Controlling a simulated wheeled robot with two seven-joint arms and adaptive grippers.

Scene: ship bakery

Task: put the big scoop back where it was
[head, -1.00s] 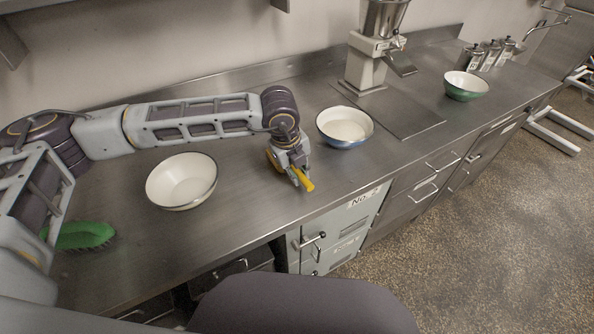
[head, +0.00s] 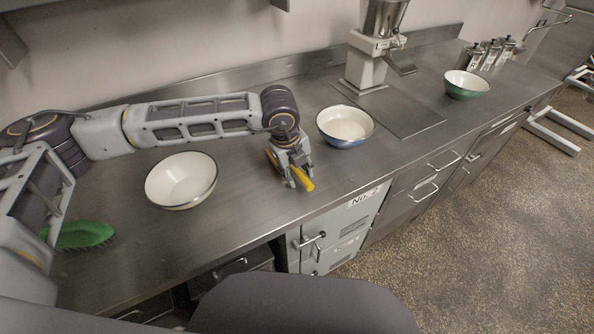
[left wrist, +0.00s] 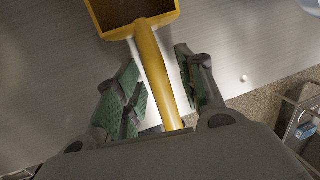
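The yellow scoop (head: 303,180) lies on the steel counter near its front edge, mostly hidden by my left gripper in the head view. In the left wrist view the scoop (left wrist: 155,62) shows a square-edged yellow pan at the top and a handle running down between my fingers. My left gripper (head: 299,178) is low over the handle. Its green-padded fingers (left wrist: 160,88) stand apart on both sides of the handle, with a gap visible on each side. My right gripper is not in view.
A cream bowl (head: 181,181) stands left of the gripper, a blue bowl (head: 345,127) close behind it to the right. A green brush (head: 83,235) lies at far left. A scale-like machine (head: 366,68), a green bowl (head: 467,85) and several canisters (head: 491,54) stand farther right.

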